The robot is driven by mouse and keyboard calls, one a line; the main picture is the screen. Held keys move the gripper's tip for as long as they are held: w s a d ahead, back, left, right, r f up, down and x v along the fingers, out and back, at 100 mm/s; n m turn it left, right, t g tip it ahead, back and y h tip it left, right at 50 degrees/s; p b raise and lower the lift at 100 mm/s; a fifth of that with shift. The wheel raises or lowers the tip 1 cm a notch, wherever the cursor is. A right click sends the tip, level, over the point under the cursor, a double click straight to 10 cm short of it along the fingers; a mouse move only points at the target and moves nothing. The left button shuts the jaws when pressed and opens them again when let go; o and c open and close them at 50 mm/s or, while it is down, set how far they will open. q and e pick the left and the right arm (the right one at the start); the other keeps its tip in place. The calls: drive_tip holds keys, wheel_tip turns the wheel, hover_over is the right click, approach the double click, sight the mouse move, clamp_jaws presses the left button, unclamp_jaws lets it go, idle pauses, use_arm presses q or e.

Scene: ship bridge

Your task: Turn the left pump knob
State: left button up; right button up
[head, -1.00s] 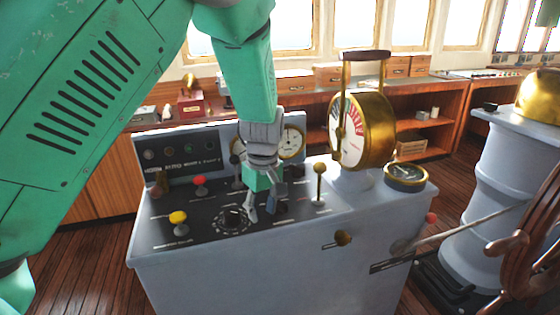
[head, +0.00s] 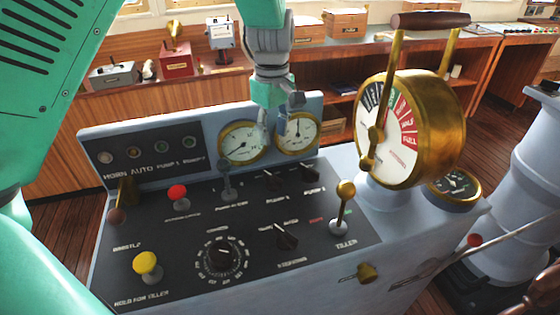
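The left pump knob (head: 272,181) is a small black knob on the dark top panel of the grey console, below the gap between the two gauges. A similar right pump knob (head: 311,172) sits just to its right. My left gripper (head: 281,118) hangs from above, in front of the two gauges and above the left pump knob in the picture. Its fingers look spread, with nothing between them. It appears clear of the knob, though the exact gap is hard to tell. My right gripper is out of view.
A lever (head: 227,182) stands left of the knobs and a brass-tipped tiller lever (head: 342,207) to the right. A black rotary dial (head: 222,252) and another black knob (head: 286,237) lie nearer. The big brass telegraph (head: 411,125) rises at the right.

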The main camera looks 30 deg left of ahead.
use_arm(q)
drive_tip(key=a+f, duration=0.1)
drive_tip(key=a, duration=0.2)
hover_over(275, 176)
drive_tip(key=f, duration=0.4)
drive_tip(key=shift+s+d+f, duration=0.25)
drive_tip(key=shift+d+f, duration=0.05)
drive_tip(key=shift+f, duration=0.05)
drive_tip(key=f, duration=0.2)
drive_tip(key=d+f, duration=0.1)
drive_tip(key=f, duration=0.1)
drive_tip(key=shift+w+d+f, duration=0.2)
drive_tip(key=shift+f, duration=0.05)
drive_tip(key=a+f, duration=0.3)
drive_tip(key=shift+s+a, duration=0.2)
drive_tip(key=shift+a, duration=0.15)
drive_tip(key=shift+d, duration=0.5)
drive_tip(key=shift+w+d, duration=0.2)
drive_tip(key=shift+d, duration=0.2)
drive_tip(key=shift+c, duration=1.3)
drive_tip(key=shift+d+r, duration=0.1)
drive_tip(key=shift+d, duration=0.15)
clamp_jaws()
drive_tip(key=shift+d+r, duration=0.1)
drive_tip(key=shift+a, duration=0.55)
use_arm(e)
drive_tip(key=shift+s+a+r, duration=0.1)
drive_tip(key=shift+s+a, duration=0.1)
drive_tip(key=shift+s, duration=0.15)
